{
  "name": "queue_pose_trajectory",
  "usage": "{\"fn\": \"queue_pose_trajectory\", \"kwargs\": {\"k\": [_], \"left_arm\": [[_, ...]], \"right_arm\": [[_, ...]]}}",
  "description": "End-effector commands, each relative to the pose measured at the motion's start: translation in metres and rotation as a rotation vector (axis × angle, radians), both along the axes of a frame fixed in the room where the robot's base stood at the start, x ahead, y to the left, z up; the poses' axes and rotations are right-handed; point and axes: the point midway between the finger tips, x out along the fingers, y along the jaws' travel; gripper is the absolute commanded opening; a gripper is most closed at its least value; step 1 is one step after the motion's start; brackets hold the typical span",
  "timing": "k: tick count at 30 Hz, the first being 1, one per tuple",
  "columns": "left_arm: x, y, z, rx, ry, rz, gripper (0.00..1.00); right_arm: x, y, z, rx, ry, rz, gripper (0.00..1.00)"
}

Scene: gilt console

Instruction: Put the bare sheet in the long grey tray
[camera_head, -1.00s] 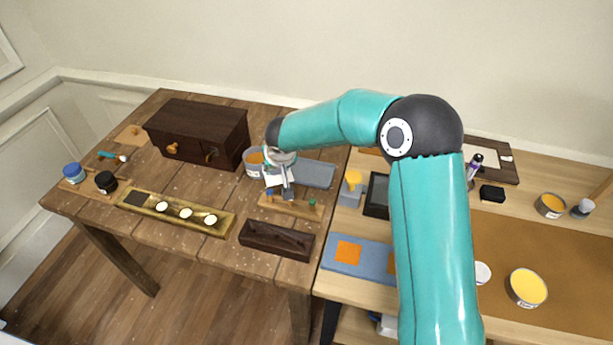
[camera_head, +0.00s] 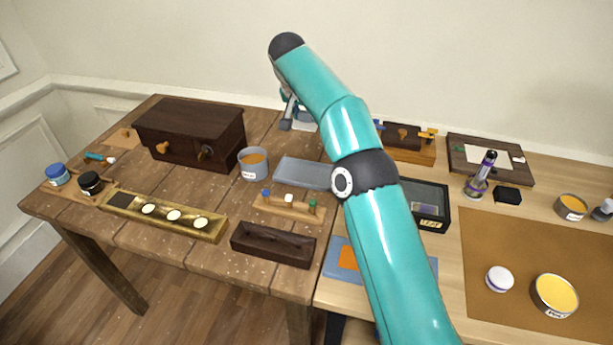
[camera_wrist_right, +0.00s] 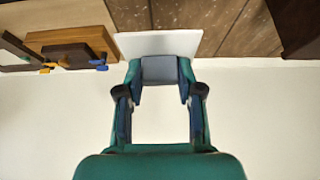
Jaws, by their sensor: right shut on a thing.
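My right gripper (camera_head: 287,124) is above the back of the wooden table, near the wall. In the head view only a pale bit of the sheet shows beside the fingers. The long grey tray (camera_head: 296,173) lies on the wooden table, in front of the gripper and below it. My right arm covers its right end. My left gripper is not in view.
A dark drawer chest (camera_head: 190,135) and a grey can (camera_head: 253,163) stand left of the tray. A small wooden rack (camera_head: 285,209) and a dark open box (camera_head: 272,245) lie in front. A black-framed box (camera_head: 428,205) stands right, partly behind my arm.

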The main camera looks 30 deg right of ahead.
Motion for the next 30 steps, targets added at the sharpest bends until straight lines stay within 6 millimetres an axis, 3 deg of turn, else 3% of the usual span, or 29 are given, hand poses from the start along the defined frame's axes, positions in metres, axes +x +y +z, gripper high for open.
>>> {"fn": "queue_pose_trajectory", "kwargs": {"k": [1, 4, 12, 16, 23, 30], "left_arm": [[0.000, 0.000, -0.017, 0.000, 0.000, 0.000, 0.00], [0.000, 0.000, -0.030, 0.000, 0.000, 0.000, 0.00], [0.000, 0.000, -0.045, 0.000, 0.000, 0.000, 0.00], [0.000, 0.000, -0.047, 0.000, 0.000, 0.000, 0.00], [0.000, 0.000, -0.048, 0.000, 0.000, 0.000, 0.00], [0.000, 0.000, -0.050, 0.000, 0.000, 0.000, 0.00]], "right_arm": [[-0.001, -0.001, -0.020, -0.001, 0.002, 0.000, 0.20], [-0.001, -0.001, -0.046, -0.001, 0.005, 0.000, 0.20], [0.000, -0.001, -0.110, -0.001, 0.004, 0.000, 0.20], [0.000, -0.001, -0.130, -0.001, 0.001, -0.001, 0.20], [0.001, 0.000, -0.144, -0.001, 0.000, 0.000, 0.20], [0.000, 0.000, -0.176, -0.001, 0.001, 0.000, 0.20]]}}
